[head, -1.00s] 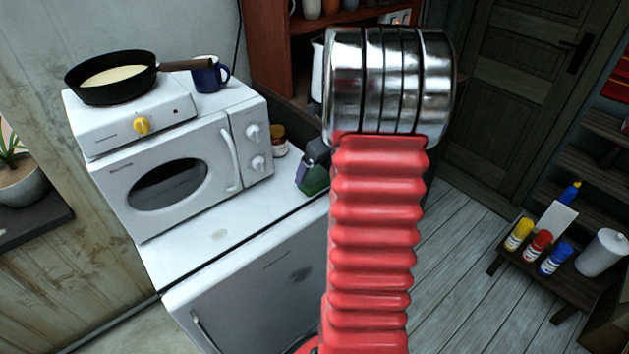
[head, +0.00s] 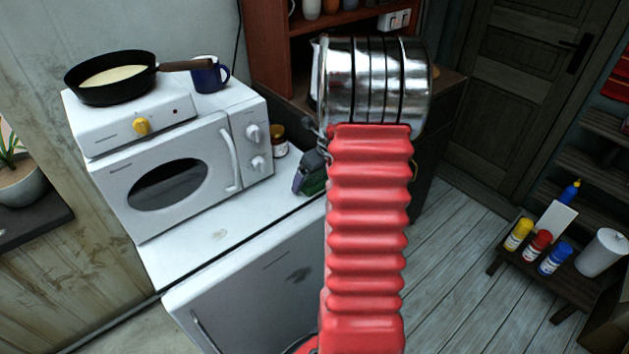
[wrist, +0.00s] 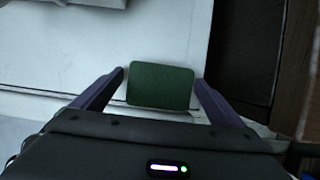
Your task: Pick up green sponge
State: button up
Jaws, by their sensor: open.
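The green sponge (wrist: 160,86) lies flat on the white top of the fridge-like cabinet, near its right end. In the wrist view it sits between the two purple fingers of my gripper (wrist: 162,80), with a small gap on each side. My gripper is open. In the head view the gripper (head: 312,168) is mostly hidden behind my red arm, and only a bit of the dark green sponge (head: 314,186) shows beside it.
A white microwave (head: 180,170) stands left of the sponge, with a frying pan (head: 112,77) and blue mug (head: 210,75) above. A small jar (head: 279,141) stands behind. The white top (head: 200,240) is clear in front of the microwave.

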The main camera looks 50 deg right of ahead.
jog(key=shift+c, duration=0.4)
jog(key=c, duration=1.1)
jog(key=shift+r, duration=0.1)
notch_tip(320, 180, up, 10)
jog(key=shift+f, duration=0.1)
dwell(0.4)
